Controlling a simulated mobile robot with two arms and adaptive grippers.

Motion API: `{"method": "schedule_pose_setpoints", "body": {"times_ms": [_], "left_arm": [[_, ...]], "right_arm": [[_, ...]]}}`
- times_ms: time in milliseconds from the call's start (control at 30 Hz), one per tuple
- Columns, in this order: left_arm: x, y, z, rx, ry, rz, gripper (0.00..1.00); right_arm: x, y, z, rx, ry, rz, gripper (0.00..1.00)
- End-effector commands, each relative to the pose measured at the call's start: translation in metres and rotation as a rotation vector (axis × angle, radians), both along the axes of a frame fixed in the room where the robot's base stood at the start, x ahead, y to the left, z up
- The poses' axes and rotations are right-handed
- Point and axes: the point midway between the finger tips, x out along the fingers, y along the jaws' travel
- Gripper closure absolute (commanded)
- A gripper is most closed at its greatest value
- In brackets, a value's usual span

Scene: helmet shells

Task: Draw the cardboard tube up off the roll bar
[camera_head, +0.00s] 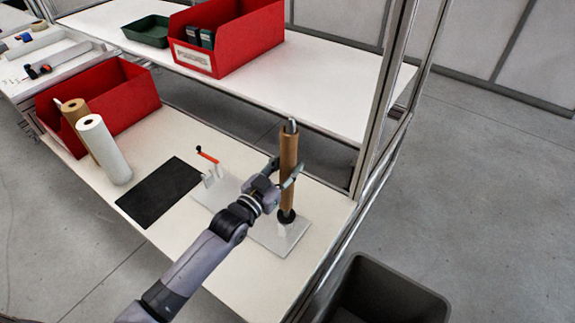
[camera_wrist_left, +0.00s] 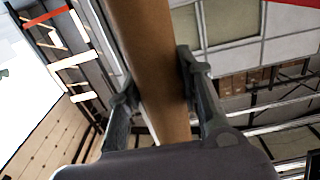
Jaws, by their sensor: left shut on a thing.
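The cardboard tube (camera_head: 288,160) is a brown upright cylinder on the roll bar (camera_head: 292,125), whose grey tip shows above the tube's top. The tube's lower end is close to the dark collar (camera_head: 287,216) of the stand on a grey base plate (camera_head: 284,239). My left gripper (camera_head: 287,178) is shut on the tube at about mid-height. In the left wrist view the tube (camera_wrist_left: 150,60) passes between the two fingers (camera_wrist_left: 155,90). My right gripper is not in view.
An orange-handled lever (camera_head: 207,155) stands left of the tube. A black mat (camera_head: 160,192), rolls (camera_head: 105,150) and a red bin (camera_head: 130,88) are farther left. A shelf (camera_head: 330,80) runs behind, with a metal post (camera_head: 380,100) to the right. A dark bin (camera_head: 385,295) stands on the floor.

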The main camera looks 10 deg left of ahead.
Motion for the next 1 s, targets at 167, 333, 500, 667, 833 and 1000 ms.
{"method": "schedule_pose_setpoints", "body": {"times_ms": [167,333,500,667,833,1000], "left_arm": [[0.000,0.000,0.019,-0.001,-0.001,0.000,0.95],[0.000,-0.001,0.033,-0.001,-0.001,0.000,0.95],[-0.001,-0.001,0.046,-0.001,-0.001,0.000,0.95],[-0.001,-0.002,0.059,-0.001,-0.001,0.000,0.95],[-0.001,-0.002,0.073,0.000,-0.001,0.000,0.95],[-0.001,-0.003,0.086,0.000,-0.001,0.000,0.95]], "right_arm": [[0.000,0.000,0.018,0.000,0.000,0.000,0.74],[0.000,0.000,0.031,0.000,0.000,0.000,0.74],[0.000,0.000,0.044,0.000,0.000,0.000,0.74],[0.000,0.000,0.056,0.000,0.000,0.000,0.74],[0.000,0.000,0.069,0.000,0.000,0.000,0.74],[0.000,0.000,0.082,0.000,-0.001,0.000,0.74]]}}
